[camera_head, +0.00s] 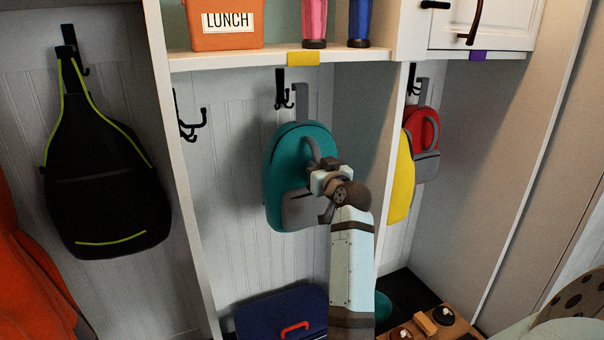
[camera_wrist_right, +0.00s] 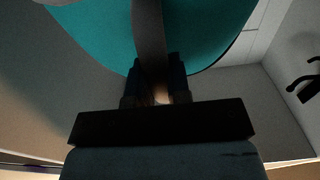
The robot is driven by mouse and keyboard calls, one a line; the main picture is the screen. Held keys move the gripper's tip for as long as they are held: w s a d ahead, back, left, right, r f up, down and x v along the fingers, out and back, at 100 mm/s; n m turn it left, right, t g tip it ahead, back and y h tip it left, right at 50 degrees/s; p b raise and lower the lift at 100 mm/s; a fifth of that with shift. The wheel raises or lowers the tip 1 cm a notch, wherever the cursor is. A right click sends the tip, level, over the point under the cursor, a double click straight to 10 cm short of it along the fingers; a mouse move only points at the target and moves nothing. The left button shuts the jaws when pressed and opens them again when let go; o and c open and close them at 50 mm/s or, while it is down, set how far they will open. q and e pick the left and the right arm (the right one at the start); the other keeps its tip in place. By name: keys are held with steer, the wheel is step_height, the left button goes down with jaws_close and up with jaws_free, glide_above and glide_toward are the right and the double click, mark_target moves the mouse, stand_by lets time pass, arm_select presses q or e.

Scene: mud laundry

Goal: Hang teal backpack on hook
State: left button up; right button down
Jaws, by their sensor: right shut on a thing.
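The teal backpack (camera_head: 285,165) with grey pocket and strap is upright in the middle cubby, in front of the back wall. Its grey top loop (camera_head: 301,100) rises beside the black hook (camera_head: 283,90) on that wall; I cannot tell whether the loop is around the hook. My right gripper (camera_head: 320,178) is at the front of the backpack, shut on its grey strap (camera_head: 312,150). In the right wrist view, the strap (camera_wrist_right: 150,40) runs down between the fingers (camera_wrist_right: 157,88), with the teal bag (camera_wrist_right: 90,30) behind. My left gripper is not in view.
A second black hook (camera_head: 190,120) is on the cubby's left divider. A shelf with a yellow tag (camera_head: 303,58) is above. A black backpack (camera_head: 105,180) hangs left, a red backpack (camera_head: 424,130) right. A blue case (camera_head: 280,312) and shoes (camera_head: 400,333) are below.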

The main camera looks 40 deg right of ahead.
steer(key=shift+b+x, duration=0.35)
steer(key=shift+x, duration=0.75)
steer(key=shift+b+x, duration=0.35)
steer(key=shift+x, duration=2.65)
steer(key=shift+w+d+r+p, duration=0.1)
steer(key=shift+w+r+p, duration=0.1)
steer(key=shift+p, duration=0.2)
steer(key=shift+f, duration=0.2)
steer(key=shift+f, duration=0.45)
steer(key=shift+f, duration=0.5)
